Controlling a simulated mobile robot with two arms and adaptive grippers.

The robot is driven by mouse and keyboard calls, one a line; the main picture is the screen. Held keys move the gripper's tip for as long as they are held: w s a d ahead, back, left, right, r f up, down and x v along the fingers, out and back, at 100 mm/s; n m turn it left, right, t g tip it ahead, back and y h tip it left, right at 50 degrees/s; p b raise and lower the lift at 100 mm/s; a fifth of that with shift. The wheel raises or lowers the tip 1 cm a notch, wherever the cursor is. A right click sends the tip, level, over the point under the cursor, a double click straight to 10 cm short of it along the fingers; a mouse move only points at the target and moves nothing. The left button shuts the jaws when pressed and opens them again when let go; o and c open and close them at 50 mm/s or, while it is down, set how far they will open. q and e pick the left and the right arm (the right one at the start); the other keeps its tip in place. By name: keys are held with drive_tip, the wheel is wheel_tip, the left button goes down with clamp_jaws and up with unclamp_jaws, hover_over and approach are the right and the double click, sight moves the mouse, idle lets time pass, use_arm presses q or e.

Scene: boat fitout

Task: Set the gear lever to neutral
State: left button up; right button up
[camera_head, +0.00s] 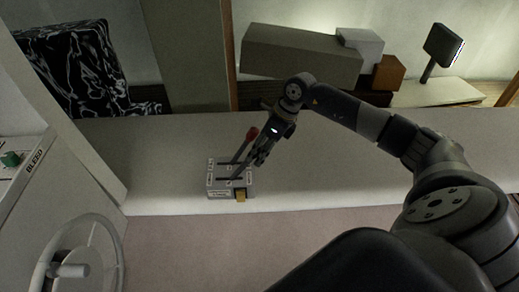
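A small grey lever box (215,187) with white markings on top stands on the long grey ledge. A lever with a red knob (252,133) rises from its slotted top, leaning up and to the right. A second dark lever (240,172) leans right from a nearer slot, and its upper end meets my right gripper (259,158). My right gripper comes from the upper right, fingers pointing down-left at this lever's top. I cannot tell whether the fingers are closed on it, and any knob there is hidden. The box's lettering is too small to read. My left gripper is out of view.
A yellow tab (240,195) is on the box's front. A white handwheel (80,262) and a panel marked BLEED with a green knob (11,159) are at left. Boxes (300,54) stand behind the ledge. The ledge right of the lever box is clear.

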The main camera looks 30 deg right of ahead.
clamp_jaws()
drive_tip(key=shift+a+r, duration=0.1)
drive_tip(key=shift+w+a+r+h, duration=0.3)
drive_tip(key=shift+w+a+r, duration=0.05)
drive_tip(key=w+a+r+b, duration=0.1)
drive_tip(key=w+a+r, duration=0.1)
drive_tip(key=w+a, duration=0.2)
drive_tip(key=shift+w+a+r+g+h+b, duration=0.3)
drive_tip(key=shift+a+g, duration=0.1)
drive_tip(key=shift+a, duration=1.35)
drive_tip(key=shift+o, duration=0.7)
unclamp_jaws()
drive_tip(key=shift+o, duration=1)
drive_tip(key=shift+a+f, duration=0.1)
drive_tip(key=shift+a, duration=0.05)
